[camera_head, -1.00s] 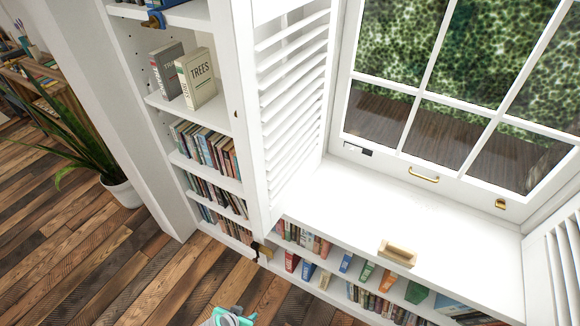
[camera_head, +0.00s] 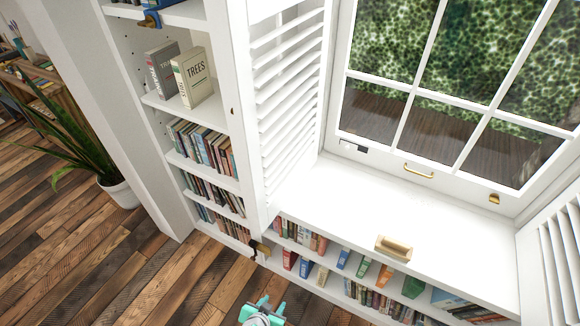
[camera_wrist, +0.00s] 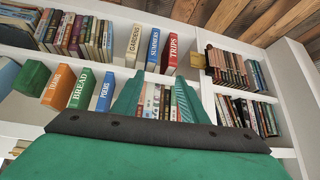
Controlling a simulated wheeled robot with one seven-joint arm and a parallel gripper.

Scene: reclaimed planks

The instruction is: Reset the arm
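My gripper (camera_head: 272,302) shows at the bottom edge of the head view, above the wooden floor and in front of the low bookshelf. Its two teal fingers stand apart with nothing between them. In the wrist view the fingers (camera_wrist: 159,80) are also spread and empty, with shelved books behind them. Only the end of my arm shows in the head view; the rest is out of frame.
The low bookshelf (camera_head: 335,254) under the window holds several books. A wooden block-like object (camera_head: 393,249) lies on the white sill. A tall bookcase (camera_head: 222,120) and potted plant (camera_head: 122,193) stand left. The plank floor (camera_head: 130,270) is clear.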

